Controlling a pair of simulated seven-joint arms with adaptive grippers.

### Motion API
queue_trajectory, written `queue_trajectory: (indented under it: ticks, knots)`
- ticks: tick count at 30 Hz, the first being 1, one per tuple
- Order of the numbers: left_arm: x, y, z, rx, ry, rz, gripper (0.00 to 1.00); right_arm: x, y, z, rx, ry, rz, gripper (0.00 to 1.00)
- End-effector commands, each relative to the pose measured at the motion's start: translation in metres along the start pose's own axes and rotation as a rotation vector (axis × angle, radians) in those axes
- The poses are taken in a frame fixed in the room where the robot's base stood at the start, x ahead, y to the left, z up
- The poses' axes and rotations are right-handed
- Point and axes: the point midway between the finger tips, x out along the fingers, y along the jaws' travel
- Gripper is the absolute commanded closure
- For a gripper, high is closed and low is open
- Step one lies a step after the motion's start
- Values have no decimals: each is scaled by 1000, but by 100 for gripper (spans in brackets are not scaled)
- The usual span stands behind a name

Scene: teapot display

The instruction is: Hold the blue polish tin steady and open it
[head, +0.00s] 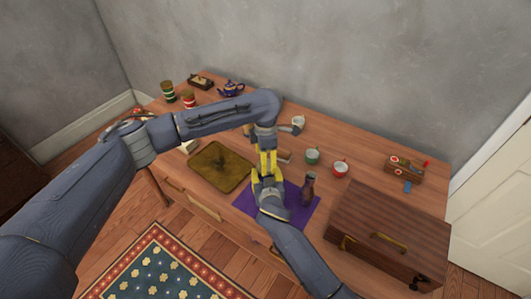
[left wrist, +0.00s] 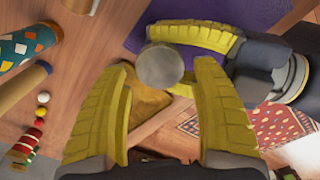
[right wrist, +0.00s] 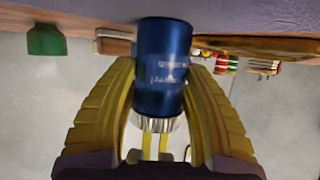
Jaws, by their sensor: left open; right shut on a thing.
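The blue polish tin (right wrist: 163,65) stands between the yellow fingers of my right gripper (right wrist: 160,85), which are shut on its sides. Its silver ribbed lid (right wrist: 156,124) faces my left gripper's fingers. In the left wrist view the lid shows as a grey disc (left wrist: 160,66) between the tips of my open left gripper (left wrist: 161,78). Whether those fingers touch the lid cannot be told. In the head view my left gripper (head: 267,162) points down above my right gripper (head: 262,183), and the tin is hidden by the fingers.
A purple mat (head: 291,210) lies under my right gripper, with a dark bottle (head: 308,190) on its right. A brown tray (head: 220,168) lies to the left. A wooden box (head: 390,225) fills the right.

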Motion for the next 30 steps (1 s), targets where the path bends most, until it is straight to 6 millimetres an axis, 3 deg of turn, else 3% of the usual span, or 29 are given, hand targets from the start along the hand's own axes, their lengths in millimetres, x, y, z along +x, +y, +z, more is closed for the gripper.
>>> queue_trajectory:
  ticks: [7,20,30]
  knots:
    - [21,0,0,-1,0,-2,35,0,0,2,-1,-3,1,100]
    - [25,0,0,0,0,0,35,0,0,2,-1,-3,1,100]
    - [25,0,0,0,0,0,72,0,0,2,-1,-3,1,100]
